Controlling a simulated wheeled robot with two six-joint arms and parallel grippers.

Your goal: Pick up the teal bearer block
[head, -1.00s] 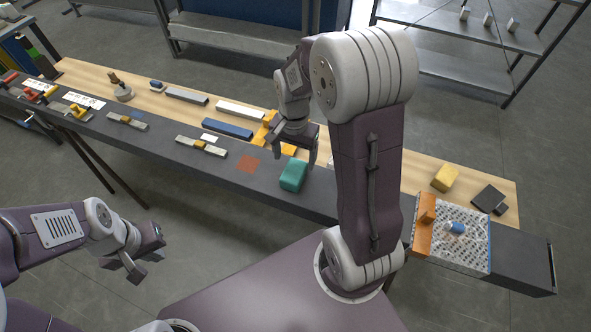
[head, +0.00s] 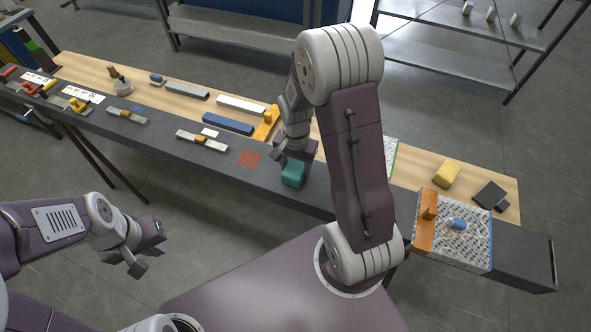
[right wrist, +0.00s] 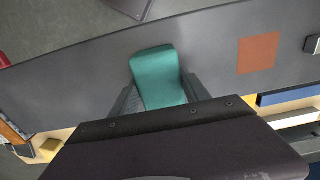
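The teal bearer block (head: 292,176) lies on the dark front strip of the table, right of a rust-coloured square. It also shows in the right wrist view (right wrist: 158,76). My right gripper (head: 292,163) is down over the block, partly hiding it in the head view. In the right wrist view its fingers (right wrist: 160,95) stand open on both sides of the block, close to its sides; contact cannot be made out. My left gripper (head: 126,266) is open and empty, off the table's front edge.
The rust-coloured square (head: 249,158) is bare. A blue bar (head: 228,124) and an orange piece (head: 266,122) lie behind it. A speckled plate (head: 465,245) with an orange edge and a yellow block (head: 446,174) are at the right.

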